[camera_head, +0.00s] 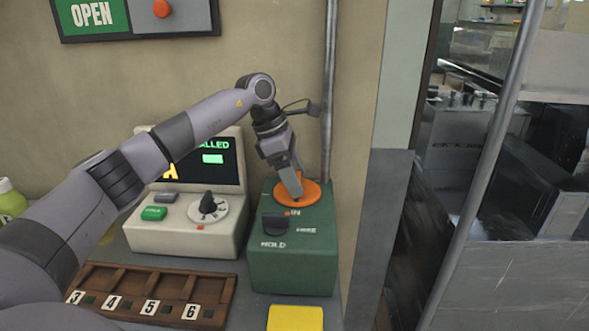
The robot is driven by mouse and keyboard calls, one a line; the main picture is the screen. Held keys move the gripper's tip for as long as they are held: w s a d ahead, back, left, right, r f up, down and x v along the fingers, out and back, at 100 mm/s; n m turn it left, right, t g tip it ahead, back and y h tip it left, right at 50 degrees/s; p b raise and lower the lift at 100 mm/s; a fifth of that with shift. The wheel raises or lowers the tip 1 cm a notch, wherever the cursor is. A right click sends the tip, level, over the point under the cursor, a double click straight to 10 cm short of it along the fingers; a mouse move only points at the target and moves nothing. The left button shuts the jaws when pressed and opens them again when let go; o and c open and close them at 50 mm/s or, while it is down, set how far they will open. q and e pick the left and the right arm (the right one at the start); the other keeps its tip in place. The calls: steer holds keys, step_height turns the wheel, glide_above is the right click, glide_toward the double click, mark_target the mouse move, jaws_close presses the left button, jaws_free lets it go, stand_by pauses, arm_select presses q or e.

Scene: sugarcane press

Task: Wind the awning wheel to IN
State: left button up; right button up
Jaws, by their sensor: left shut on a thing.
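The awning wheel is an orange disc (309,196) on top of a green box (291,266) against the wall. An IN mark shows at the wheel's near edge. My left gripper (297,193) points down onto the wheel and is shut on a part of it. Its fingers hide the wheel's middle and what they grip there. A dark knob (275,225) with HOLD lettering sits on the same box, in front of the wheel. My right gripper is not in view.
Left of the green box stands a beige console (190,240) with a dial, a green button and a screen. A wooden numbered tray (150,296) and a yellow pad (295,318) lie in front. A vertical pipe (330,90) runs behind the box.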

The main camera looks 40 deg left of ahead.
mark_target(282, 189)
arm_select(q)
steer(key=o, duration=1)
steer(key=shift+o, duration=0.2)
steer(key=v, duration=0.7)
steer(key=shift+r, duration=0.15)
